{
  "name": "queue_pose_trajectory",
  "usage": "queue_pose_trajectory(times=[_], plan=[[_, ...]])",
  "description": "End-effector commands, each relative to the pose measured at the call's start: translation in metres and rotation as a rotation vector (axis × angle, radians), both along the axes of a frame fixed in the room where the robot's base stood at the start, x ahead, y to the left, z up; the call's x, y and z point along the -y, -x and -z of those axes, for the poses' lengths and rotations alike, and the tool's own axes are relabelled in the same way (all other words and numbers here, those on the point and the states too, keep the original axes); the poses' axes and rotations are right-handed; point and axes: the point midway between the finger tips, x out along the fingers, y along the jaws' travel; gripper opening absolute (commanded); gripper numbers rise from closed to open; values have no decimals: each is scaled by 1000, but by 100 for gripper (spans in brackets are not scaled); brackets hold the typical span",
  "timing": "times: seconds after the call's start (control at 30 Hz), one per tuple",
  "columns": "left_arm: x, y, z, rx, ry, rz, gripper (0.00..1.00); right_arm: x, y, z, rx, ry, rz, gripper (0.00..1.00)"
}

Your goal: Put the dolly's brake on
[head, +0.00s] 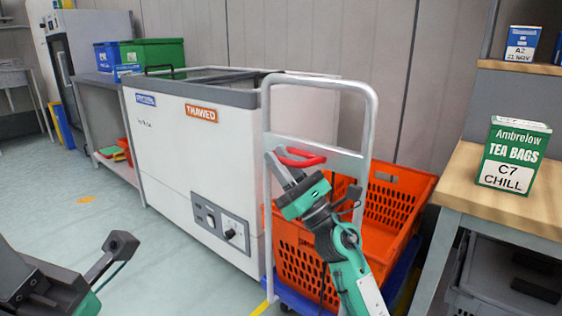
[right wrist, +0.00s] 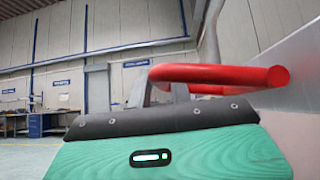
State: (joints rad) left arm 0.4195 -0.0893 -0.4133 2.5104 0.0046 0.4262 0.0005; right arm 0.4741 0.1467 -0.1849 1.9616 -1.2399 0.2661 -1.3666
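The dolly has a blue base (head: 294,299) and a tall grey push frame (head: 371,125). A red lever (head: 300,157) sits at the frame's crossplate, left of its middle. My right gripper (head: 284,166) is at this lever, its fingers pointing up and left. In the right wrist view the red lever (right wrist: 215,74) crosses just beyond the green gripper body, close to the grey fingers. The fingertips are partly hidden, so I cannot tell whether they close on it. My left gripper (head: 118,246) is at the lower left, away from the dolly; its opening is unclear.
An orange tote (head: 390,190) rides on the dolly. A white chest freezer (head: 175,150) stands close on the left. A wooden-topped bench (head: 480,190) with a tea bags box (head: 514,155) stands on the right. The floor at left is clear.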

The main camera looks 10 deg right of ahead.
Motion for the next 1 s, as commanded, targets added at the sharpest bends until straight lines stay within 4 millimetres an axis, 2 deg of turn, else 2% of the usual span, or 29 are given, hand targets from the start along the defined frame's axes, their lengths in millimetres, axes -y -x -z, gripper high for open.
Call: queue_pose_trajectory(times=[0.03,0.07,0.47,1.0], plan=[[0,0,0,0,0,0,35,0,0,0,-1,1,0,31],[0,0,0,0,0,0,35,0,0,0,0,0,0,35],[0,0,1,0,0,0,35,3,3,5,-2,-3,1,35],[0,0,-1,-1,3,3,35,46,53,71,-4,-2,1,35]])
